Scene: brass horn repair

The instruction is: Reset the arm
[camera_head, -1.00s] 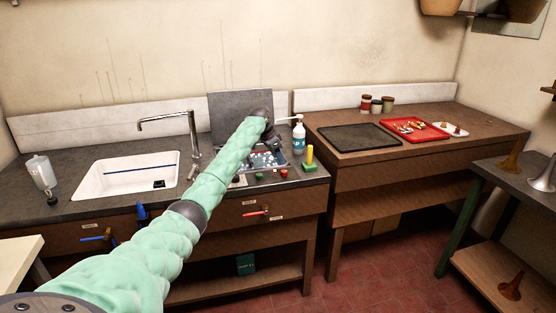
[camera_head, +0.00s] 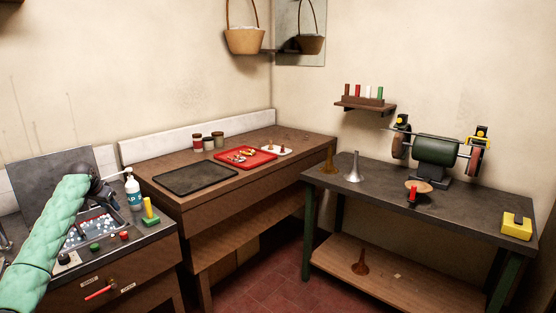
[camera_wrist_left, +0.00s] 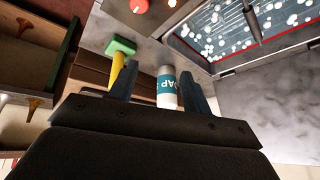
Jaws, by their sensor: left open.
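My left gripper (camera_head: 108,192) is open, over the back right of a bubbly wash basin (camera_head: 72,238) and just left of a white soap bottle (camera_head: 133,194) with a teal label. In the left wrist view the two fingers of my left gripper (camera_wrist_left: 160,70) are spread and the soap bottle (camera_wrist_left: 166,88) shows in the gap between them. The bottle stands on the counter, and no hold on it shows. My green-sleeved left arm comes in from the left. My right gripper is out of view.
A green-and-yellow brush (camera_head: 150,212) stands near the bottle. Buttons line the counter front. A black mat (camera_head: 195,178) and red tray (camera_head: 246,156) lie on the wooden bench. A bench grinder (camera_head: 436,155) and horn bells, including a silver one (camera_head: 354,168), are right. Red floor lies between.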

